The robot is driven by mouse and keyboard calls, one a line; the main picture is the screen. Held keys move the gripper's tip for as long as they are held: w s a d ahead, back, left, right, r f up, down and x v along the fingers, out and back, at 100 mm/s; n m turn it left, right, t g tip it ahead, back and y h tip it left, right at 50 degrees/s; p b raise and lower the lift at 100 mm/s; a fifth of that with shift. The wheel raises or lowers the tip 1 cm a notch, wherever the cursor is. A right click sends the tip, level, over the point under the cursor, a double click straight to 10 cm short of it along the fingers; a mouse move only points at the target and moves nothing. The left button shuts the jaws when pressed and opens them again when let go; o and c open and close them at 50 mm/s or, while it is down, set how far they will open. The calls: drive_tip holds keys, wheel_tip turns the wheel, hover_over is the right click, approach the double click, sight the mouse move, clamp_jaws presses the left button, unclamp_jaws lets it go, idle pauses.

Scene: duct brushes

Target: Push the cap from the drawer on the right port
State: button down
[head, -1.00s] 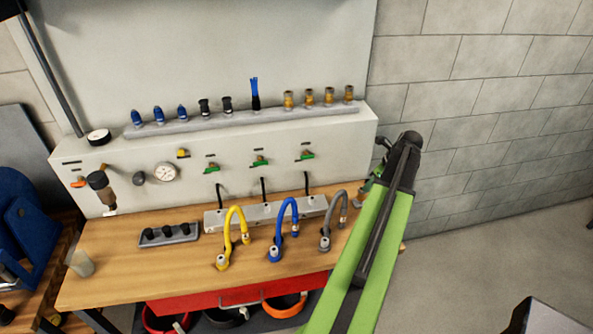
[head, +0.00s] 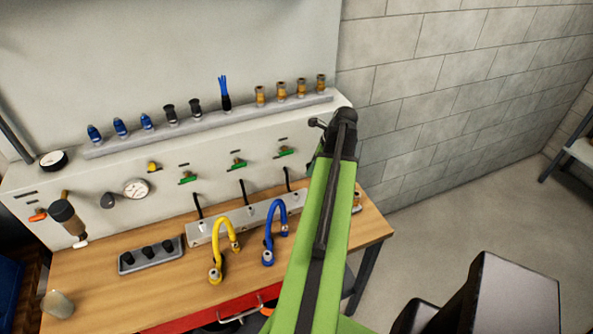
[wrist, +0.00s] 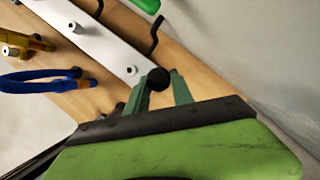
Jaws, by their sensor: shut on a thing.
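My gripper (wrist: 163,80) shows in the wrist view with its green fingers shut on a round black cap (wrist: 157,79). The cap is over the right end of the pale port rail (wrist: 102,45). It appears close beside the right port (wrist: 131,70), which looks like a small round fitting; I cannot tell the gap in height. In the head view my arm hides the gripper, the cap and the right end of the rail (head: 262,212).
The yellow hose (head: 217,258) and blue hose (head: 269,240) stand on the wooden bench in front of the rail. A tray (head: 150,262) with black plugs lies at left. The red drawer (head: 190,318) is below. Green valve handles (head: 238,163) are on the panel behind.

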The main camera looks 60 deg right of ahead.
sight(294, 194)
drive_tip(key=w+a+r+n+y, duration=0.1)
drive_tip(key=w+a+n, duration=0.1)
drive_tip(key=a, duration=0.5)
drive_tip(key=shift+r+n+p, duration=0.25)
drive_tip(key=shift+n+p, duration=0.15)
drive_tip(key=shift+p, duration=0.05)
wheel_tip(294, 194, down, 6)
drive_tip(key=b, duration=0.6)
drive_tip(key=shift+s+r, duration=0.1)
drive_tip(key=shift+s, duration=0.05)
drive_tip(key=shift+f+b, duration=0.45)
drive_tip(key=shift+f, duration=0.1)
idle(1.3)
drive_tip(key=c, duration=1)
unclamp_jaws()
drive_tip(key=shift+r, duration=0.1)
